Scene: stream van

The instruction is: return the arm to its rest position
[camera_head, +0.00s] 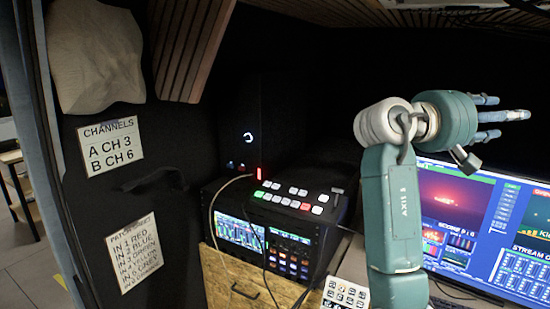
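My one visible arm rises from the bottom, right of centre, and I take it as my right arm. Its forearm stands nearly upright and its wrist bends to the right. My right gripper (497,117) points right, in front of the dark back wall and above the monitor (470,220). Its blue-grey fingers are spread and extended, with nothing between them. It looks apart from everything around it. My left gripper is not in view.
A switcher with lit buttons (296,198) sits on a rack unit with a screen (240,233) left of the arm. A keypad (345,294) lies close by the forearm. A channels sign (112,146) and a patch sheet (135,250) hang on the left door panel.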

